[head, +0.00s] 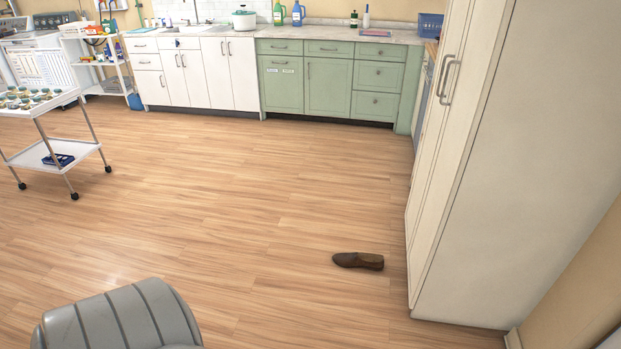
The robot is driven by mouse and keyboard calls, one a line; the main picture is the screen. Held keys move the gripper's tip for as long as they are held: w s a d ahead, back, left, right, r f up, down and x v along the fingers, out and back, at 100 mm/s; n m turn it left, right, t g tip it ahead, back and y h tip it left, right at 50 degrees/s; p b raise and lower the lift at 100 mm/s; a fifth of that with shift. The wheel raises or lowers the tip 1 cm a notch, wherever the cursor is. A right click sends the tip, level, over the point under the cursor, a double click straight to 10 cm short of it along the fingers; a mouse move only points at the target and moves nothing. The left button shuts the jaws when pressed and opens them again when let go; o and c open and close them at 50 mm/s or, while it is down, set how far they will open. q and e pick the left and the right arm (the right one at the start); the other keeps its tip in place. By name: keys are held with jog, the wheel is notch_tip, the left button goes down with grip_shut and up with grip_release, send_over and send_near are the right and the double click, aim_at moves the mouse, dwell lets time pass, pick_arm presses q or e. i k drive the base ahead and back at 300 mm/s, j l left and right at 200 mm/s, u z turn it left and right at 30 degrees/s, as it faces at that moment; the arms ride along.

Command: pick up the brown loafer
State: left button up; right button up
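The brown loafer (357,260) lies on the wooden floor in the right half of the head view. It lies lengthwise from left to right, a short way left of the tall white cabinet, apart from it. Nothing covers it. Neither of my grippers shows in the head view, so I cannot see what they hold.
The tall white cabinet (515,170) stands on the right. A grey ribbed object (120,320) fills the bottom left. A white wheeled cart (60,155) stands at the left. Green cabinets (328,85) and white cabinets line the back. The middle floor is clear.

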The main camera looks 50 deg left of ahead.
aim_at(374, 262)
jog(key=u, duration=1.1)
jog(key=i+j+u, duration=0.1)
jog(key=i, duration=0.25)
